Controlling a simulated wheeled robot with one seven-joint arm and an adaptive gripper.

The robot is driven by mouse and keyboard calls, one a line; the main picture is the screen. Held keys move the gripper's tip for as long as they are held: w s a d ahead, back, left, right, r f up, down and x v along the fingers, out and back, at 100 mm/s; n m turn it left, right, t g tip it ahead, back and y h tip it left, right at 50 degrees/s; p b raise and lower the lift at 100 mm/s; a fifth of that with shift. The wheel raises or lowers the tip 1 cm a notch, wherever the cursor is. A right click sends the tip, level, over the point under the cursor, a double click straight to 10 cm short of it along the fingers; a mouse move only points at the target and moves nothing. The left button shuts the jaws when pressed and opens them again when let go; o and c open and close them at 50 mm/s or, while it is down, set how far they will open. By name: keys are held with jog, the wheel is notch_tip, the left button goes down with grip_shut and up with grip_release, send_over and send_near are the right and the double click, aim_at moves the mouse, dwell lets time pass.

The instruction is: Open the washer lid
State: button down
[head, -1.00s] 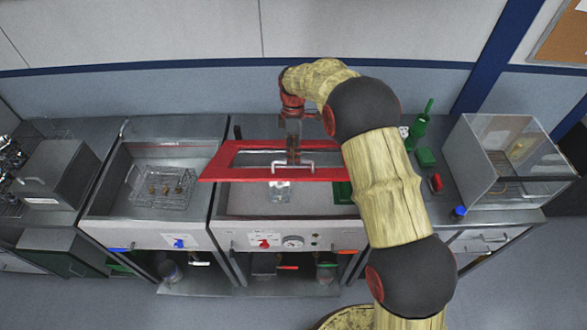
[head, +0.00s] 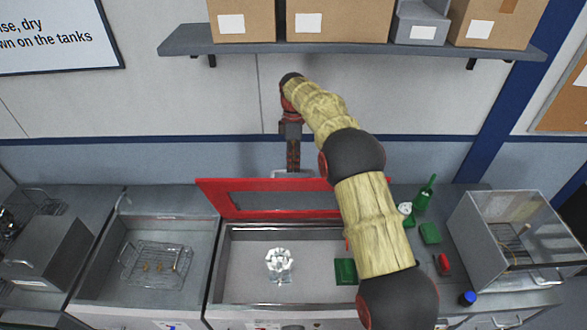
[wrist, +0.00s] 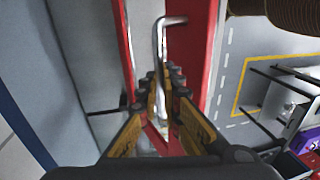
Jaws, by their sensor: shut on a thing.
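The washer lid (head: 213,198) is a red frame with a window, standing steeply raised at the back of the washer tank (head: 226,270) in the head view. My gripper (head: 293,167) is at the lid's upper edge, shut on the metal lid handle (head: 280,173). In the wrist view my gripper (wrist: 165,95) has its fingers closed around the bent handle bar (wrist: 160,45), beside the red frame (wrist: 203,45). The fingers hide part of the handle, and my arm covers the lid's right end in the head view.
The open tank holds a clear faceted piece (head: 279,264) and a green block (head: 346,271). A basin with a wire basket (head: 155,263) is at left. A green bottle (head: 424,194) and a clear-walled box (head: 520,235) stand at right. A shelf (head: 350,47) with boxes is above.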

jog(key=shift+w+d+f, duration=0.1)
jog(key=shift+w+f, duration=0.05)
jog(key=shift+f, duration=0.5)
jog(key=shift+w+d+f, duration=0.1)
jog(key=shift+w+f, duration=0.05)
jog(key=shift+f, duration=0.45)
jog(key=c, duration=2.1)
grip_release()
jog(key=shift+o, duration=1)
jog(key=shift+w+a+f, duration=0.1)
jog(key=shift+w+f, duration=0.1)
jog(key=shift+w, duration=0.6)
notch_tip(320, 180, up, 13)
jog(key=w, duration=0.1)
jog(key=shift+w+f, duration=0.2)
jog(key=shift+w, duration=0.15)
jog(key=shift+r, duration=0.1)
